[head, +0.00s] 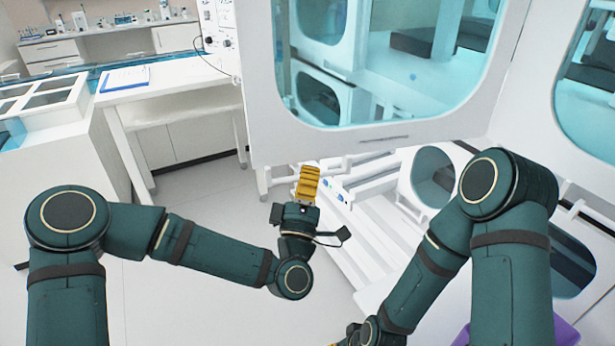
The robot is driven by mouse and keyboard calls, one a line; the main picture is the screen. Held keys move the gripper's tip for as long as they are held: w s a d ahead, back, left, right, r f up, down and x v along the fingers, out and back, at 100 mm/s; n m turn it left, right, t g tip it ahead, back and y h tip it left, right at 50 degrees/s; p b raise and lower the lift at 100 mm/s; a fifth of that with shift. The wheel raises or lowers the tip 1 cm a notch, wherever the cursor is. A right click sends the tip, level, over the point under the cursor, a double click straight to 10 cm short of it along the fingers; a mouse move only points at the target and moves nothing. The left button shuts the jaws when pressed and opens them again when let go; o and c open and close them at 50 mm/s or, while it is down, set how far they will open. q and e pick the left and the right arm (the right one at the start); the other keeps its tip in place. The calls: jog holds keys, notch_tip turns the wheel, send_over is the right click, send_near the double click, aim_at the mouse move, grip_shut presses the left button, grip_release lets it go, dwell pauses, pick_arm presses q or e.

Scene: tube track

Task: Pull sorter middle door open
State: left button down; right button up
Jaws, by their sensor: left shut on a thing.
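The sorter middle door (330,145) appears to be the large white-framed panel with a teal window at the top centre. It stands at an angle to the white panel on the right, so it looks swung out. My left gripper (308,172) has yellow fingers pointing up at the lower left edge of this door. It is shut on a part of the door there. The exact part gripped is hidden behind the fingers. My right arm comes in from the right and bends down. Its gripper is below the picture edge.
White sorter panels with a round-cornered window (590,85) stand at the right. White frames and rails (365,180) lie below the door. A white table with a clipboard (125,78) is at the back left. The grey floor (200,185) left of the door is clear.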

pick_arm(q)
jog(key=c, duration=1)
grip_release()
jog(key=shift+r, duration=0.1)
jog(key=v, duration=1.2)
